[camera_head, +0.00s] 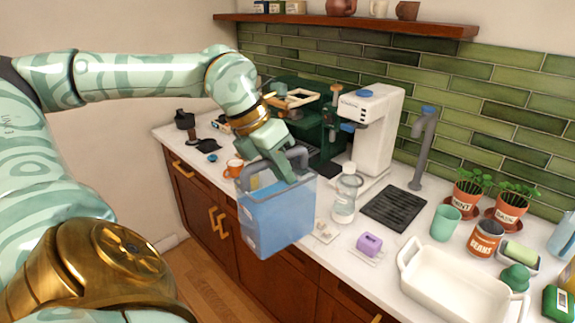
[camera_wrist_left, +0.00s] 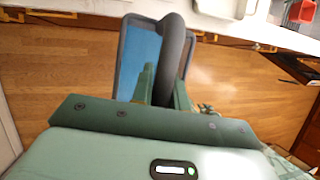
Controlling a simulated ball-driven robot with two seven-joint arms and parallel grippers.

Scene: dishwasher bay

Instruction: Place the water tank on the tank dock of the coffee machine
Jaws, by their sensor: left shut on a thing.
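The water tank (camera_head: 275,217) is a clear box holding blue water. It hangs in the air in front of the counter's front edge. My left gripper (camera_head: 287,176) is shut on its handle at the top. In the left wrist view the fingers (camera_wrist_left: 163,88) hold the dark curved handle (camera_wrist_left: 176,45), with the tank (camera_wrist_left: 139,48) beyond. The dark green coffee machine (camera_head: 318,100) stands at the back of the counter, behind my left gripper and partly hidden by it. I cannot make out its tank dock. My right gripper is not in view.
A white appliance (camera_head: 378,135) stands right of the coffee machine. A clear bottle (camera_head: 346,195), an orange mug (camera_head: 235,168) and a purple item (camera_head: 369,243) are near the tank on the counter. A white dish (camera_head: 450,283) and potted herbs (camera_head: 467,187) are at the right.

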